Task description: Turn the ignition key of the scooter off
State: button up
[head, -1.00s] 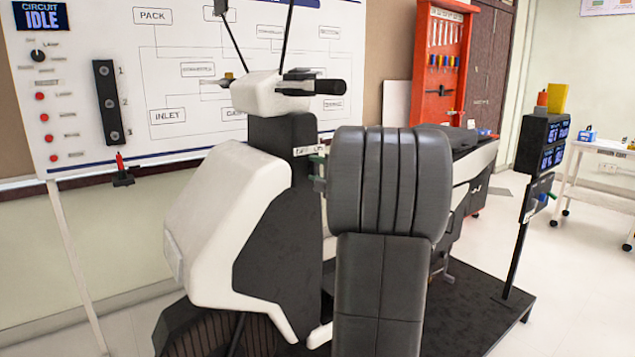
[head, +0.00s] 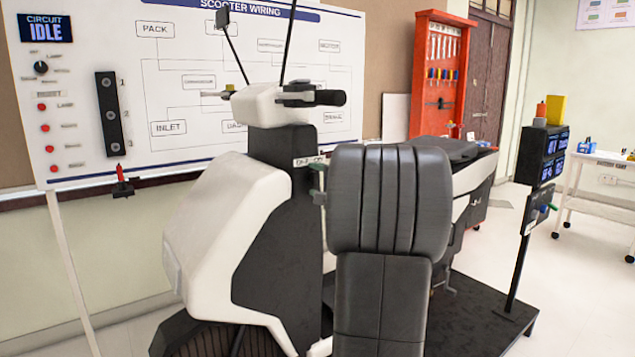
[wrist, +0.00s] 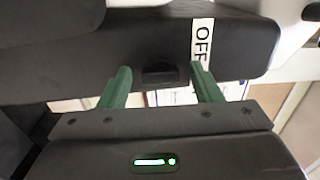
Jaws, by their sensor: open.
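The scooter (head: 215,215) is white and black and fills the middle of the head view. A white label strip (head: 308,161) sits on its dark steering column; in the wrist view the label reads OFF (wrist: 202,42). A small dark raised piece (wrist: 160,73), which looks like the ignition key, sits on the dark panel left of that label. Its turn is hard to read. My gripper (wrist: 160,69) is open, its green fingers on either side of the dark piece and apart from it. In the head view only a bit of the green gripper (head: 318,182) shows beside the column.
The handlebar (head: 310,97) is above the column. A wiring board (head: 170,90) stands behind, with a display reading CIRCUIT IDLE (head: 45,27). A red tool rack (head: 440,75) and a post with dark screens (head: 540,155) are to the right. A white cart (head: 600,165) stands beyond.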

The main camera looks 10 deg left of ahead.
jog(key=v, duration=1.4)
jog(key=shift+w+a, duration=0.1)
jog(key=x, duration=1.4)
jog(key=shift+d, duration=0.2)
